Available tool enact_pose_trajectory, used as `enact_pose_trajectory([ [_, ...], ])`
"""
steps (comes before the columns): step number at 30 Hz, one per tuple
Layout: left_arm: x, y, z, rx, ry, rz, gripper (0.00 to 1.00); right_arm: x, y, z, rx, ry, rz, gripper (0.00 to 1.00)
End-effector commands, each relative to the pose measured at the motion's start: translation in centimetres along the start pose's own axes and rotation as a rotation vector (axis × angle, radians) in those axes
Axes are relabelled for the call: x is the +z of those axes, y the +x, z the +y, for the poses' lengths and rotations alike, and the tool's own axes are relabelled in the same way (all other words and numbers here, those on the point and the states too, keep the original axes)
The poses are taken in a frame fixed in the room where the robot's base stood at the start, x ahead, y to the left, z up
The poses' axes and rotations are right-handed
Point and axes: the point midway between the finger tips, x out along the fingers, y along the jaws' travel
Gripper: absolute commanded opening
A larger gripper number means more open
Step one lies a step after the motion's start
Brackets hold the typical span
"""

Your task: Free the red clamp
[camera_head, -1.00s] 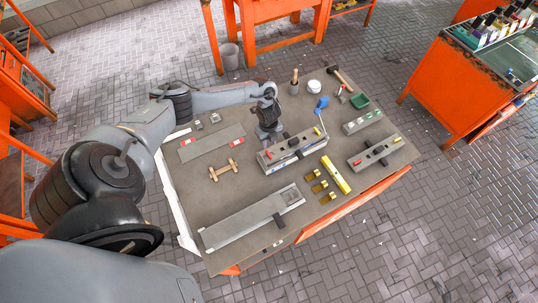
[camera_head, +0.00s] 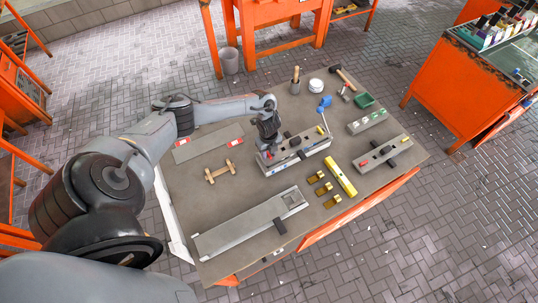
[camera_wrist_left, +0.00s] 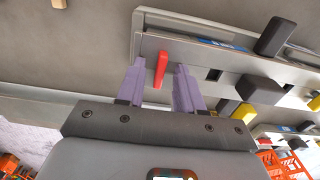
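A long grey fixture (camera_head: 296,152) sits mid-table, with a blue-handled part at its far right end and dark and yellow pieces on top. The red clamp, a small red lever (camera_wrist_left: 160,69), stands on the fixture's left end in the left wrist view. My left gripper (camera_wrist_left: 160,75) is open, with its two purple fingers on either side of the red lever and a visible gap on each side. In the head view my left gripper (camera_head: 268,147) is over the fixture's left end and largely hides the red lever. My right gripper is not in view.
A yellow level (camera_head: 339,176) and brass pieces (camera_head: 320,188) lie right of the fixture. A small wooden piece (camera_head: 222,172) lies left, a long grey channel (camera_head: 250,222) in front. A grey block with a red piece (camera_head: 382,152) is at right.

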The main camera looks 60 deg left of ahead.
Motion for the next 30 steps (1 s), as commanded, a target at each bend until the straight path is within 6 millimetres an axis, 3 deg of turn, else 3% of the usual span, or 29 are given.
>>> enact_pose_trajectory([
  [4,0.0,0.0,0.0,0.000,0.000,0.000,0.36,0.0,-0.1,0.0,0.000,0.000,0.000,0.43],
  [12,0.0,0.0,0.0,0.000,0.000,0.000,0.00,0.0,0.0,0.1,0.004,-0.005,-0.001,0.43],
  [20,0.0,-0.1,0.0,0.000,-0.015,0.001,0.00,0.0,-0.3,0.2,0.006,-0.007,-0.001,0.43],
  [30,-0.1,-0.3,0.0,0.001,-0.182,0.002,0.00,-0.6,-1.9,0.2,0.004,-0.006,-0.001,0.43],
])
